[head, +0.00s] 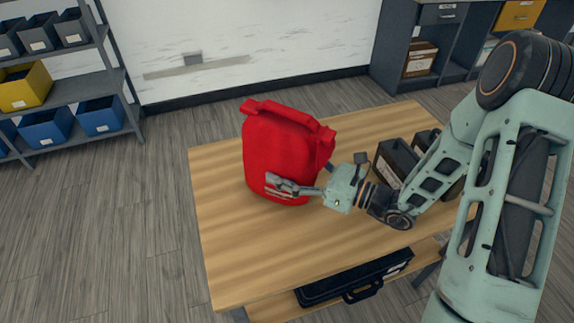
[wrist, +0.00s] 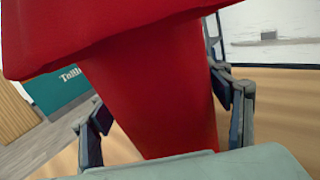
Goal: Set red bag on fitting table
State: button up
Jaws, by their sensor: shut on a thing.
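The red bag (head: 275,150) is upright at the wooden fitting table (head: 235,260), over its left-middle part in the head view. I cannot tell whether its base touches the tabletop. My gripper (head: 292,188) is shut on the lower part of the bag, coming from the right. In the wrist view the red bag (wrist: 160,90) fills the middle, with a finger of my gripper (wrist: 165,120) on each side of it. The bag's far side is hidden.
Dark bins (head: 395,160) stand on the table at the right, partly behind my arm. A black case (head: 355,280) lies on the lower shelf. A shelf rack with blue and yellow bins (head: 25,87) stands at the left. The table's front left is clear.

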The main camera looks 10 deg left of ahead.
jog(key=shift+r, duration=0.1)
jog(key=shift+f, duration=0.2)
jog(key=o, duration=1.5)
jog(key=shift+c, duration=0.2)
jog(key=shift+r, duration=0.2)
jog(key=p+v, duration=0.1)
jog(key=v, duration=1.1)
